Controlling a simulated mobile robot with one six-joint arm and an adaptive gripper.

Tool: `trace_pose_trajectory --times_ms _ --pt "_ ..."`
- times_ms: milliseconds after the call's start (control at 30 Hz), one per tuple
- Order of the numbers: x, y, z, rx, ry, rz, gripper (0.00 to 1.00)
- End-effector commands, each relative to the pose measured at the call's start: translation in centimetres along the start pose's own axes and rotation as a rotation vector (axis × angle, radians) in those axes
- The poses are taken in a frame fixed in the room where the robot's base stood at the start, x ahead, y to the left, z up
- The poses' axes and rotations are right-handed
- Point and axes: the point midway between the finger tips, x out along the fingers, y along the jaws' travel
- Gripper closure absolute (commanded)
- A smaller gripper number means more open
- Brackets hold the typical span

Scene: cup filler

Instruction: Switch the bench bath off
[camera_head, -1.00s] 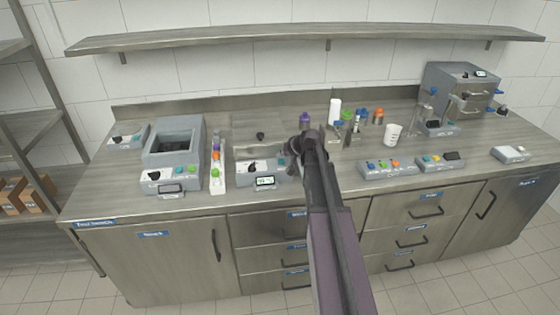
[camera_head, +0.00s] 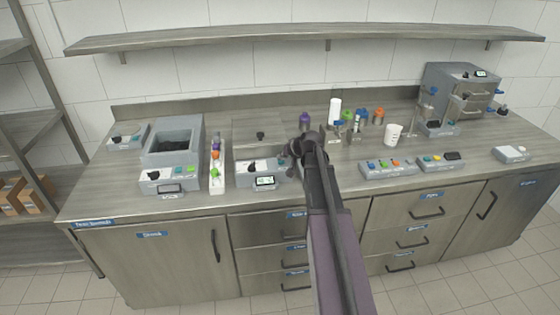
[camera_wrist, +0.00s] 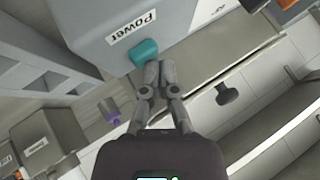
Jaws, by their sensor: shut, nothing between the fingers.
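The bench bath appears to be the grey unit (camera_head: 245,176) with a metal lid and black lid knob, in the middle of the bench in the head view. Its front panel has a dark dial and a lit display (camera_head: 265,181). In the wrist view, a teal power switch (camera_wrist: 144,52) sits on the grey housing beside a "Power" label (camera_wrist: 131,28). My gripper (camera_wrist: 153,68) is shut and empty, with its fingertips at the switch, touching or very close. In the head view my gripper (camera_head: 291,151) is at the unit's right side. Which way the switch is set cannot be told.
Left of the unit are a rack of coloured-cap bottles (camera_head: 216,177) and an open-basin device (camera_head: 175,145). To the right are button panels (camera_head: 388,167) and a white cup (camera_head: 393,134). Bottles stand behind my arm. A shelf (camera_head: 300,38) hangs above.

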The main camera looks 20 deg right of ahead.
Motion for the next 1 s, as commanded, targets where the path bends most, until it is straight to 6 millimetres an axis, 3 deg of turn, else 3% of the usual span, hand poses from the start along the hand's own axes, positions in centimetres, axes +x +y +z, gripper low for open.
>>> trace_pose_trajectory --times_ms 1000 --pt "-0.68 -0.59 -0.50 -0.001 -0.001 0.000 1.00"
